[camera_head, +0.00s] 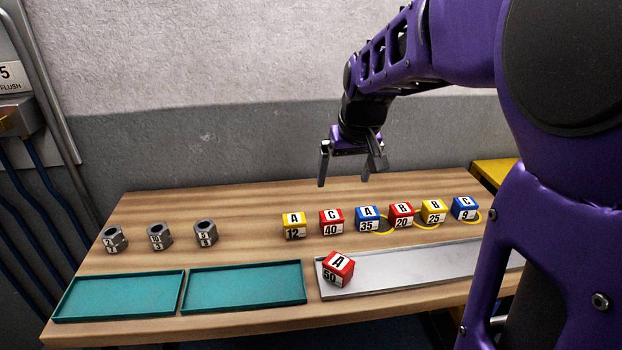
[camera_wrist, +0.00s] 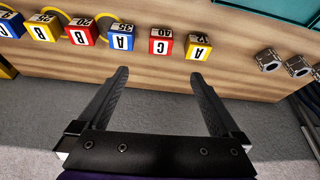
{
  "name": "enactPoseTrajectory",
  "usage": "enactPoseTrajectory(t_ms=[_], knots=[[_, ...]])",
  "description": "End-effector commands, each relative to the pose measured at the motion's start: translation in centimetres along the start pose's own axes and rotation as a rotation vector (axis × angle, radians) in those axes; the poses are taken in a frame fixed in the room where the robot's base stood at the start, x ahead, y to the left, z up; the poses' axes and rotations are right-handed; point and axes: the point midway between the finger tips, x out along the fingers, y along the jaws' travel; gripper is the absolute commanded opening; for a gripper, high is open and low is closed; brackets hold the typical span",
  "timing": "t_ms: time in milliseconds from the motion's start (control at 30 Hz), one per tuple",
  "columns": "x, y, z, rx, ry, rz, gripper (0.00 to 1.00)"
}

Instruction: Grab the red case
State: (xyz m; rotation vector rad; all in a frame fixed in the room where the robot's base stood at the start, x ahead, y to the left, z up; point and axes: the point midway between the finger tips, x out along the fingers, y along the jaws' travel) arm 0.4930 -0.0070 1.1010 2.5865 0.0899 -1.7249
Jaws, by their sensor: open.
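Several red cases show. One red case marked A 50 (camera_head: 338,267) sits turned at an angle in the left end of the grey tray (camera_head: 425,268). A red case marked C 40 (camera_head: 331,222) and a red case marked B 20 (camera_head: 401,215) stand in the row on the table. In the wrist view the C 40 case (camera_wrist: 161,42) and the B 20 case (camera_wrist: 82,33) also show. My gripper (camera_head: 348,175) is open and empty, above the back of the table, apart from all the cases. It also shows in the wrist view (camera_wrist: 157,78).
Yellow cases (camera_head: 294,226) and blue cases (camera_head: 367,218) stand beside the red ones in the row. Several hex nuts (camera_head: 159,236) stand at left. Two empty teal trays (camera_head: 118,296) lie at the front left. Yellow rings mark the table near the right cases. A wall is behind.

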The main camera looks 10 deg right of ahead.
Motion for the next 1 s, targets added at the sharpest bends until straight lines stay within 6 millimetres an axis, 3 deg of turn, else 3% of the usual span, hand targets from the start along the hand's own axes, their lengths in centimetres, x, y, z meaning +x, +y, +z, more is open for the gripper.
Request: enactPoseTrajectory(t_ms=[167,600,867,1000], knots=[[1.9,0.1,0.2,-0.005,-0.008,0.004,1.0],[10.8,0.1,0.2,-0.004,-0.005,0.004,1.0],[12.7,0.1,0.1,-0.004,-0.004,0.004,1.0],[14.8,-0.1,0.1,-0.005,-0.006,0.005,1.0]])
